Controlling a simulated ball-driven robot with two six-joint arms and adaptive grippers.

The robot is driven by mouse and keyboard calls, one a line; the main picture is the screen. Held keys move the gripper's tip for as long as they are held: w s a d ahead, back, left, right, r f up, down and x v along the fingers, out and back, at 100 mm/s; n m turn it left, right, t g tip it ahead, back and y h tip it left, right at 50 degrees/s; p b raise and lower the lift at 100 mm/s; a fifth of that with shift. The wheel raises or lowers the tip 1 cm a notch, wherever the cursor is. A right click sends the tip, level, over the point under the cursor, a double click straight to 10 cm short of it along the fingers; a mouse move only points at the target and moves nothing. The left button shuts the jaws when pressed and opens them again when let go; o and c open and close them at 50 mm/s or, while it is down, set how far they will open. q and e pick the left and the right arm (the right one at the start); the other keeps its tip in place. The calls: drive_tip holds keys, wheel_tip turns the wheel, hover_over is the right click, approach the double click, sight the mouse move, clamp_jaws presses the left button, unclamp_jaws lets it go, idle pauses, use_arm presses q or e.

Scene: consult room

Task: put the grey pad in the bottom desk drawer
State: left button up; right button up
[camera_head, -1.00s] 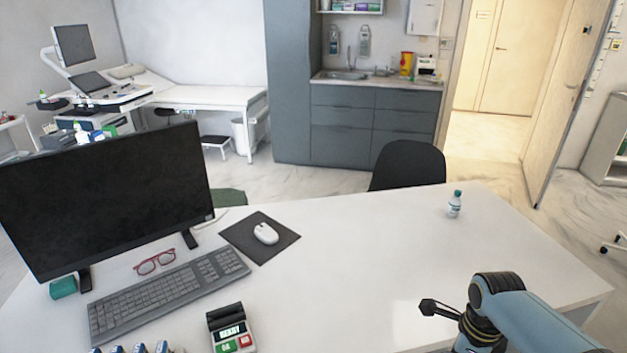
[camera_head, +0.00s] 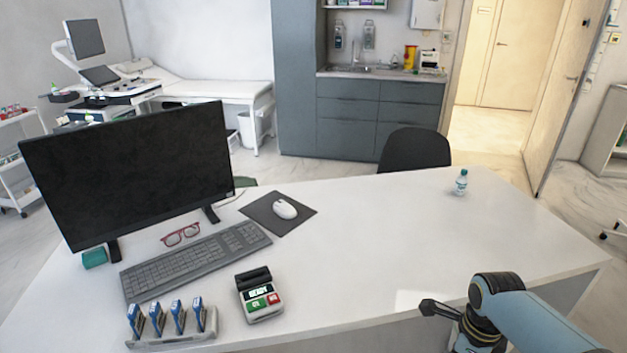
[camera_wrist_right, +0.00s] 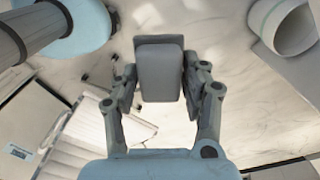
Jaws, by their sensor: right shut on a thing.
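In the right wrist view, my right gripper (camera_wrist_right: 160,80) is shut on the grey pad (camera_wrist_right: 160,70), a rounded grey block held between its two fingers. The pad hangs over a pale marbled floor. In the head view, my right gripper (camera_head: 440,308) shows only in part, in front of the desk's near edge at lower right; the pad cannot be made out there. The white desk (camera_head: 380,245) shows its top and part of its near edge. I cannot make out the bottom drawer in either view. My left gripper is out of view.
A white cylindrical thing (camera_wrist_right: 285,25) shows at upper right in the wrist view.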

wheel_tip(320, 180, down, 22)
drive_tip(key=s+b, duration=0.1)
drive_tip(key=b, duration=1.9)
drive_tip(key=shift+b, duration=0.3)
drive_tip(key=shift+r, duration=0.1)
drive_tip(key=shift+a, duration=0.1)
